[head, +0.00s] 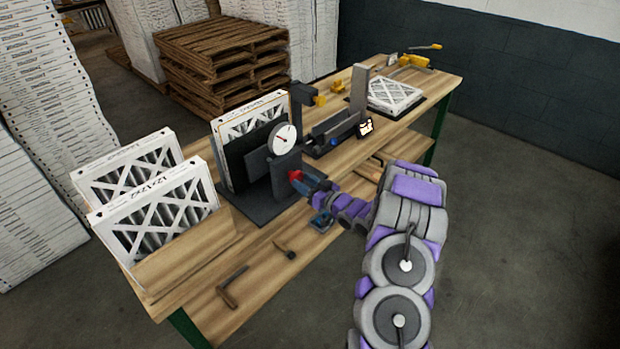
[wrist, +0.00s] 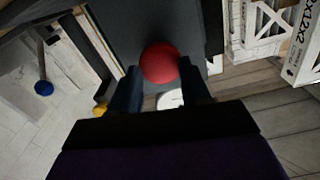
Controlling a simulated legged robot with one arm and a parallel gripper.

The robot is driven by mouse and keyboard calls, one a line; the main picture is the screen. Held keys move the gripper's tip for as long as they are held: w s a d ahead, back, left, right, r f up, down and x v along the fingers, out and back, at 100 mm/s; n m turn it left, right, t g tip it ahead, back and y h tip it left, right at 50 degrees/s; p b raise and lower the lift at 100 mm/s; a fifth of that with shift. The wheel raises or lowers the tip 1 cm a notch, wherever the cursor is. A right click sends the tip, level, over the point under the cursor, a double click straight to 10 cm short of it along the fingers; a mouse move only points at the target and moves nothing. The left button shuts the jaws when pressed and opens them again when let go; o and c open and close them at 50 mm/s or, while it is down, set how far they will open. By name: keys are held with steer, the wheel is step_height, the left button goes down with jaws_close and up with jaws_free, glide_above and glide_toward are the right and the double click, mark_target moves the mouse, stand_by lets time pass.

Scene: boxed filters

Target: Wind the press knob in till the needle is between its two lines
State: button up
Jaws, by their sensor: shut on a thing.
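The press (head: 262,206) is a dark grey fixture on the workbench, with a boxed filter (head: 248,117) upright in it. Its round white dial (head: 284,138) faces me with a needle in it; the two lines are too small to make out. The red press knob (head: 295,175) sticks out from the press's near side. It shows in the wrist view (wrist: 159,63) as a red ball between the fingers. My gripper (head: 303,180) is shut on the knob, one finger on each side (wrist: 160,88). In the wrist view a white disc edge shows below the knob.
Two boxed filters (head: 155,218) stand in a wooden holder at the bench's left end. Another filter (head: 393,94) lies flat at the far right. Pallets (head: 222,60) are stacked behind.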

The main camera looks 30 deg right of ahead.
steer(key=shift+w+a+r+m+p, duration=0.1)
steer(key=shift+w+r+m+p, duration=0.1)
steer(key=shift+r+m+p, duration=0.25)
steer(key=shift+w+a+r+m+p, duration=0.15)
steer(key=shift+r+p, duration=0.2)
steer(key=shift+p, duration=0.25)
steer(key=m+p, duration=0.2)
steer(key=p, duration=0.1)
steer(key=shift+w+m, duration=0.1)
steer(key=shift+m, duration=0.3)
steer(key=o, duration=1)
steer(key=shift+o, duration=0.5)
steer(key=shift+s+d+f, duration=0.2)
steer(key=shift+s+d, duration=0.05)
steer(key=shift+s, duration=0.05)
steer(key=shift+o, duration=0.5)
steer(key=s, duration=0.1)
steer(key=s+f, duration=0.1)
steer(key=s, duration=0.1)
steer(key=shift+s+d+f, duration=0.1)
steer(key=shift+s+d, duration=0.05)
steer(key=shift+d, duration=0.05)
steer(key=d+v, duration=0.1)
steer(key=v, duration=1.3)
steer(key=shift+d+m+p, duration=0.15)
steer(key=shift+m+p, duration=0.2)
steer(key=shift+m, duration=0.05)
